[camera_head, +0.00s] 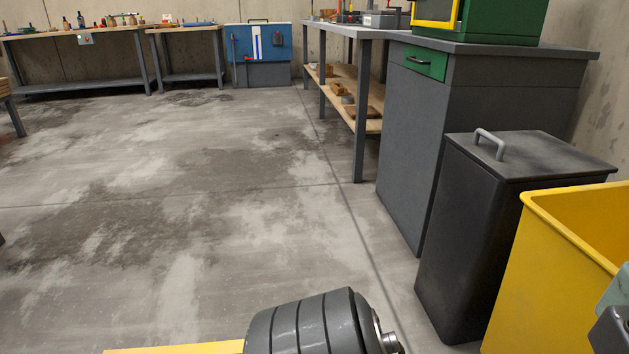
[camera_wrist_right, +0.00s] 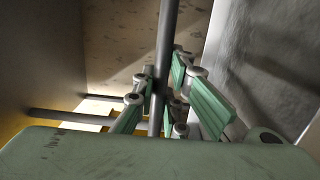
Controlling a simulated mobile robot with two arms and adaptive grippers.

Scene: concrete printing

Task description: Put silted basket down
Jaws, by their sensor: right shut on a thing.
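In the right wrist view my right gripper (camera_wrist_right: 160,92), with green finger pads, is shut on a grey bar (camera_wrist_right: 167,30) that runs up the picture between the fingers. Whether this bar belongs to the silted basket cannot be told. No basket body can be made out for certain in either view. My left gripper is not in view.
A yellow open bin (camera_head: 545,265) stands at the right, next to a dark lidded bin (camera_head: 470,230). Behind are a grey cabinet (camera_head: 410,140) and a bench with a wooden shelf (camera_head: 345,95). The concrete floor (camera_head: 200,200) is clear in the middle.

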